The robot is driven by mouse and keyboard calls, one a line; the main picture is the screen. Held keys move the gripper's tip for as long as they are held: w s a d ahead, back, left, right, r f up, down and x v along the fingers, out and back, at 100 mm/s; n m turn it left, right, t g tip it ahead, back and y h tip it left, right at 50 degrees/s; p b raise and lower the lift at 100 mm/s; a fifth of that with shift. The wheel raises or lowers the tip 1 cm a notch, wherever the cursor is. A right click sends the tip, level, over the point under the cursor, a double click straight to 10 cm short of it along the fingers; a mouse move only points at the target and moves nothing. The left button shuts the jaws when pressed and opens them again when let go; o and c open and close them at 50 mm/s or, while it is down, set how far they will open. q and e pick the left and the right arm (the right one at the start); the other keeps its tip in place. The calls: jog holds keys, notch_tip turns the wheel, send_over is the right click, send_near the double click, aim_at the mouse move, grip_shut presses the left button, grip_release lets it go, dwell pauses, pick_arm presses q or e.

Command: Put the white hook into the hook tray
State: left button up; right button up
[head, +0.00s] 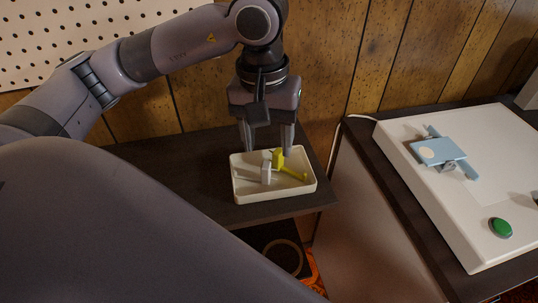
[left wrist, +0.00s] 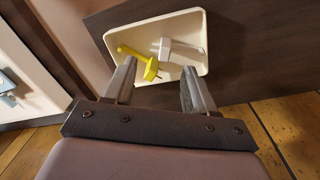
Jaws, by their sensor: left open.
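The white hook (head: 266,168) lies in the cream hook tray (head: 277,196), left of a yellow hook (head: 292,168) that is also in the tray. The tray sits on a dark shelf. My left gripper (head: 268,148) points down over the back of the tray, open, with its fingers apart. In the left wrist view, the white hook (left wrist: 166,48) and yellow hook (left wrist: 150,68) lie inside the tray (left wrist: 202,45) beyond the open left fingertips (left wrist: 160,72). Nothing is between the fingertips that I can see held. My right gripper is not in view.
A white machine bed (head: 465,195) with a blue part (head: 440,153) and a green button (head: 500,227) stands on the dark table at right. A gap separates it from the shelf (head: 230,217). A wood-panelled wall and a pegboard (head: 75,35) are behind.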

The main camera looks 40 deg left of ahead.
aim_at(266, 164)
pick_arm(q)
notch_tip(266, 164, up, 6)
jog(key=shift+a+f, duration=0.1)
jog(key=shift+f, duration=0.05)
jog(key=shift+s, duration=0.1)
dwell(0.5)
